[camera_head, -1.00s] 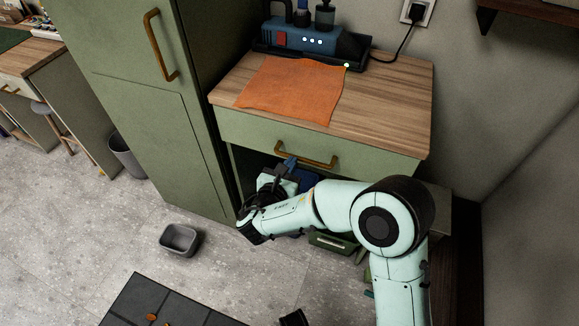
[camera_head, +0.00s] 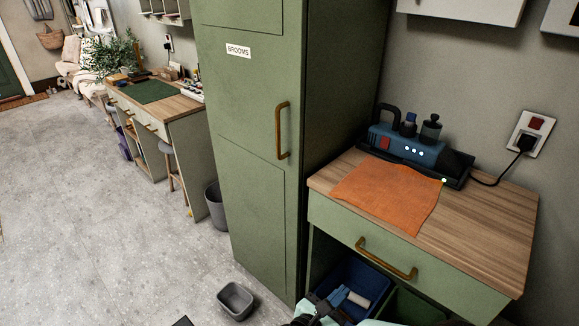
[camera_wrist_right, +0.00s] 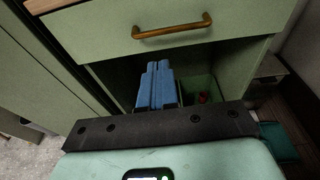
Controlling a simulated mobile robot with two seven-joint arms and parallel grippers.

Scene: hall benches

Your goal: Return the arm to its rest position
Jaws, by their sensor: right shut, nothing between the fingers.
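My right gripper (camera_head: 338,297) shows at the bottom of the head view, in front of the open space under the bench drawer. Its blue fingers are shut with nothing between them. In the right wrist view the blue fingers (camera_wrist_right: 156,85) lie together below the drawer handle (camera_wrist_right: 168,31). Most of my right arm is out of the head view, below its lower edge. My left gripper is not in view.
The bench (camera_head: 480,240) has an orange cloth (camera_head: 388,195) and a blue device (camera_head: 408,148) on top. Under its drawer are a blue bin (camera_head: 375,282) and a green bin (camera_head: 418,308). A green cabinet (camera_head: 245,110) stands left. A small grey bin (camera_head: 235,298) is on the floor.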

